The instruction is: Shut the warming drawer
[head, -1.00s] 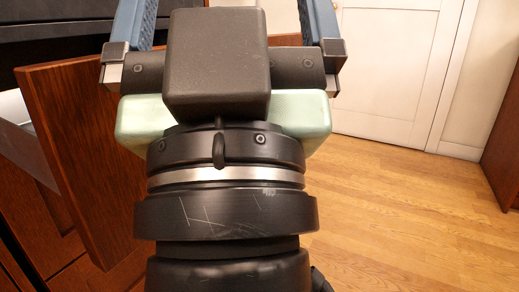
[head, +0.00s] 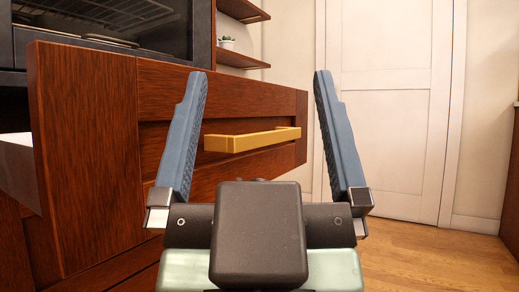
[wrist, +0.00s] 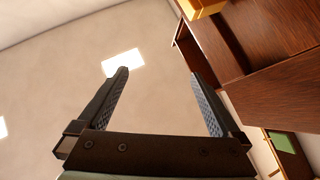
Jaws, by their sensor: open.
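The warming drawer (head: 80,160) stands pulled out below the oven, with a dark reddish wood front and a brass bar handle (head: 252,140). Part of its pale inner side shows at the left edge. My gripper (head: 257,78) is open and empty in front of the drawer front. In the head view its left finger overlaps the front just left of the handle, and its right finger is right of the drawer's end. In the wrist view my gripper (wrist: 160,80) is open, with the drawer front (wrist: 285,95) and a bit of the handle (wrist: 200,8) at upper right.
A black oven (head: 110,30) with a rack inside sits above the drawer. Wooden shelves (head: 242,60) with a small potted plant (head: 227,43) are behind. A white door (head: 385,100) closes the far wall. Wooden floor (head: 420,255) is clear at right.

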